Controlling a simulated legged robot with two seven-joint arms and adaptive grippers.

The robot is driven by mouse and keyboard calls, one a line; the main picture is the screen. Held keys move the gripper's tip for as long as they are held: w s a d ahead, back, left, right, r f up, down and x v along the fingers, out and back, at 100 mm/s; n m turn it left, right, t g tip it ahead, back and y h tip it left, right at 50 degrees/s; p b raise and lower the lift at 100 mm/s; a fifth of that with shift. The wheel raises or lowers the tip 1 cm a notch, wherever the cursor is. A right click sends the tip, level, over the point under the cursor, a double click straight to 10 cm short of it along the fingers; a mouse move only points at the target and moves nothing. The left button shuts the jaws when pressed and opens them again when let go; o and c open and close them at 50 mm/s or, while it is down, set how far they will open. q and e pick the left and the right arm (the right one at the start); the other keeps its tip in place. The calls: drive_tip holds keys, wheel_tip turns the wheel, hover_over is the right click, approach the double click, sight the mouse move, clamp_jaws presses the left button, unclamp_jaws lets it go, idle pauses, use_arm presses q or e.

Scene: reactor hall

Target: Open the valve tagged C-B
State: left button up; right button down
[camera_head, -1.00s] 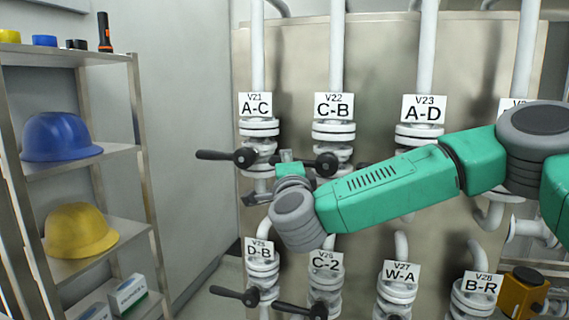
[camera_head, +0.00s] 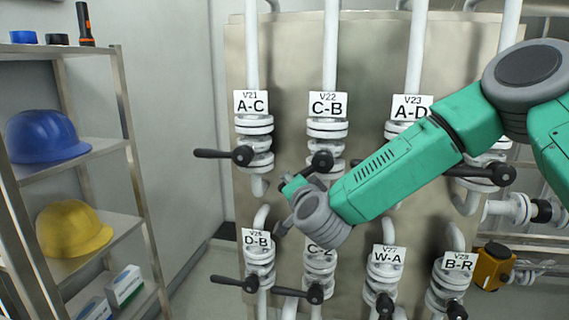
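The tag C-B (camera_head: 328,104), also marked V22, hangs on the middle-left pipe of the upper row. Below it are the white flanges of its valve (camera_head: 327,128) and the black hub of its lever (camera_head: 321,161). The lever appears to slope down and left from the hub, and its outer part is hidden by my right arm's wrist. My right gripper (camera_head: 284,208) is just below and left of the hub, partly hidden by the wrist. I cannot tell whether its fingers are open or touching the lever. My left gripper is not in view.
Valve A-C (camera_head: 252,125) is to the left, its lever (camera_head: 213,154) pointing left. Valve A-D (camera_head: 411,107) is to the right, partly behind my forearm. Valves D-B (camera_head: 257,240) and W-A (camera_head: 388,257) sit below. A shelf (camera_head: 118,215) with helmets stands at left.

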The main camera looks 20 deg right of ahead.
drive_tip(key=shift+s+d+f+n+g+p, duration=0.5)
drive_tip(key=shift+f+n+p, duration=0.2)
drive_tip(key=shift+n, duration=0.1)
drive_tip(key=s+d+f+n+g+h+p, duration=0.2)
drive_tip(key=s+d+n+g, duration=0.1)
drive_tip(key=n, duration=0.3)
drive_tip(key=shift+s+d+f+g+h, duration=0.15)
drive_tip(key=shift+d+f+g+h, duration=0.2)
drive_tip(key=shift+d, duration=0.5)
drive_tip(key=c, duration=1.4)
unclamp_jaws()
drive_tip(key=shift+s+d+r, duration=0.1)
drive_tip(key=shift+r, duration=0.1)
